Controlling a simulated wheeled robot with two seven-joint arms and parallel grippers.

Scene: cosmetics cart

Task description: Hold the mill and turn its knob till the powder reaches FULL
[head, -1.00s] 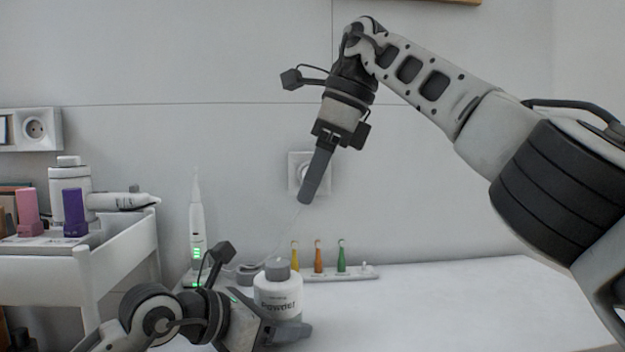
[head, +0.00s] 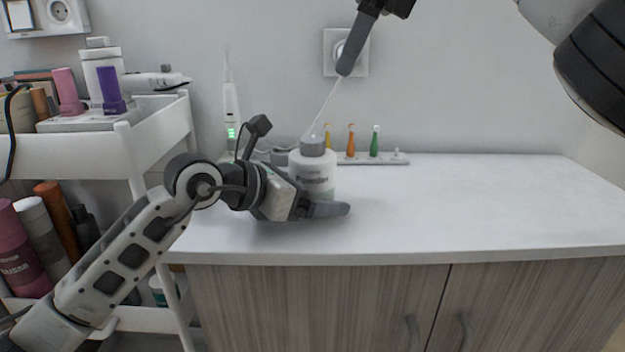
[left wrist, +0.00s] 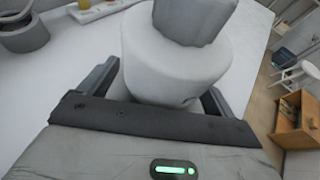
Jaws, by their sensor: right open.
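The mill (head: 312,172) is a white bottle with a grey knob (head: 313,146) on top and "Powder" on its front. It stands upright on the white counter. My left gripper (head: 322,207) is shut on its lower body, one finger crossing in front. In the left wrist view the mill (left wrist: 175,60) sits between the two fingers (left wrist: 160,98), its knob (left wrist: 195,20) at the top; the fingertips are hidden behind it. My right gripper (head: 352,55) is open and empty, above the mill and a little to the right. I cannot see any powder level or FULL mark.
Behind the mill are a holder (head: 385,159) with small coloured brushes and an electric toothbrush (head: 231,105). A white cart (head: 150,140) with bottles stands at the left. A wall socket (head: 345,52) is behind my right gripper. The counter (head: 480,200) is clear on the right.

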